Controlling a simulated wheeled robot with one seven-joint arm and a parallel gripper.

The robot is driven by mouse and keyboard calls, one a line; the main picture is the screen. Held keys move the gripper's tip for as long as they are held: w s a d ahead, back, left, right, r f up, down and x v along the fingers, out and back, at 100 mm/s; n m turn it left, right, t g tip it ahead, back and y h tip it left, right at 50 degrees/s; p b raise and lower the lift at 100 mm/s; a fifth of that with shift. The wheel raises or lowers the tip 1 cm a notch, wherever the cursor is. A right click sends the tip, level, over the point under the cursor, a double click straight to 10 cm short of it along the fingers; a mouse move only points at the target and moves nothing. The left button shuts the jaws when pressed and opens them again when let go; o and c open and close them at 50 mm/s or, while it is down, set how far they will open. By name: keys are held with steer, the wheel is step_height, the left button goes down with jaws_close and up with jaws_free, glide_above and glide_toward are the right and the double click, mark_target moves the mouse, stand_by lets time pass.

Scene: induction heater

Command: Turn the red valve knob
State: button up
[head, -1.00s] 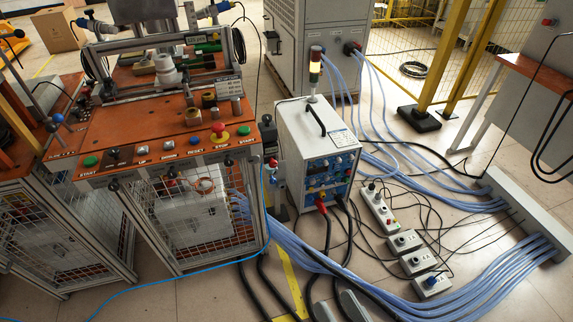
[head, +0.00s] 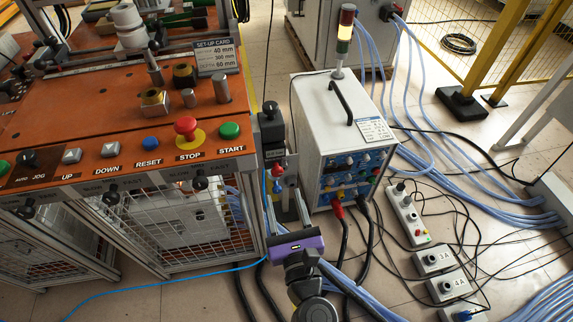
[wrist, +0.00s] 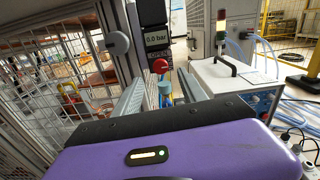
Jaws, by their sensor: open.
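The red valve knob (head: 278,170) is on a small fitting at the right side of the orange-topped bench, below a black regulator (head: 271,130). In the wrist view the red knob (wrist: 160,66) shows just beyond the fingertips, roughly centred between them, with a light-blue part below it. A display (wrist: 157,39) above it reads 0.0 bar. My gripper (head: 286,202), with a purple body, reaches up from below towards the knob. Its two fingers are apart in the wrist view (wrist: 161,88), with nothing held. Whether a finger touches the fitting cannot be told.
The bench (head: 60,130) with its red stop button (head: 186,127) and mesh front is on the left. A white heater cabinet (head: 325,125) with a signal lamp stands close on the right. Black cables, blue hoses and power sockets (head: 407,213) cover the floor at right.

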mark_target(278, 174)
steer(key=shift+m, duration=0.4)
steer(key=shift+x, duration=3.85)
jaws_close()
